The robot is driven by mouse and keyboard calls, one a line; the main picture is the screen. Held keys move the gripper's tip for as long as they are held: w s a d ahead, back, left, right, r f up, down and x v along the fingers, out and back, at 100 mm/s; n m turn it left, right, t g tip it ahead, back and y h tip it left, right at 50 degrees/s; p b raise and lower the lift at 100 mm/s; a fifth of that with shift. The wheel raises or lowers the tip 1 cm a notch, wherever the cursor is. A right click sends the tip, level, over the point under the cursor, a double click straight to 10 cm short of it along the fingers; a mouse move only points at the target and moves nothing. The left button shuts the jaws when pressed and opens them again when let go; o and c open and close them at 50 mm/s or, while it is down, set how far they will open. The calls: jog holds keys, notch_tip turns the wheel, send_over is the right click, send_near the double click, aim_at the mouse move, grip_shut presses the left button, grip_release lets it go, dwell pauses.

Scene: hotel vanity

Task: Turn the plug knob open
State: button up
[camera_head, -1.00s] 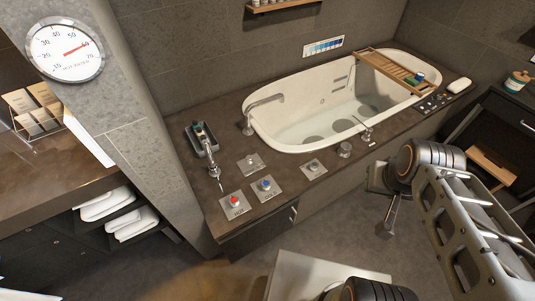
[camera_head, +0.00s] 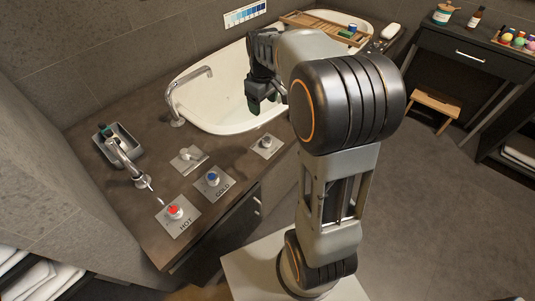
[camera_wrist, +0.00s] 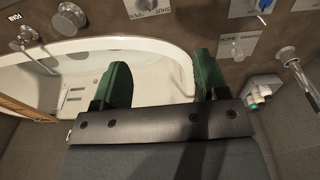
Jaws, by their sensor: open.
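The plug knob (camera_head: 265,143) is a small metal knob on a square grey plate by the tub's near rim. In the wrist view its plate (camera_wrist: 146,8), with upside-down lettering that seems to read OPEN and SHUT, is cut by the top edge. The lettering is too small to be sure of. My gripper (camera_head: 262,98) hangs over the near side of the white tub, apart from the knob. In the wrist view my gripper (camera_wrist: 160,64) shows two green fingers spread wide with nothing between them.
A blue COLD knob (camera_head: 213,179), a red HOT knob (camera_head: 174,211) and a lever plate (camera_head: 187,157) share the counter. The tub spout (camera_head: 190,88) and a tap (camera_head: 126,160) rise left of my arm. A round metal knob (camera_wrist: 68,18) shows in the wrist view.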

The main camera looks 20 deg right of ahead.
jog(key=n+b, duration=0.1)
jog(key=b, duration=0.4)
send_near(267, 139)
jog(key=shift+g, duration=0.4)
jog(key=f+b, duration=0.1)
jog(key=f, duration=0.2)
jog(key=f+b, duration=0.1)
jog(key=f, duration=0.2)
jog(key=f+b, duration=0.2)
jog(key=f, duration=0.2)
jog(key=shift+w+d+f, duration=0.1)
jog(key=shift+w+d, duration=0.1)
jog(key=shift+w, duration=0.15)
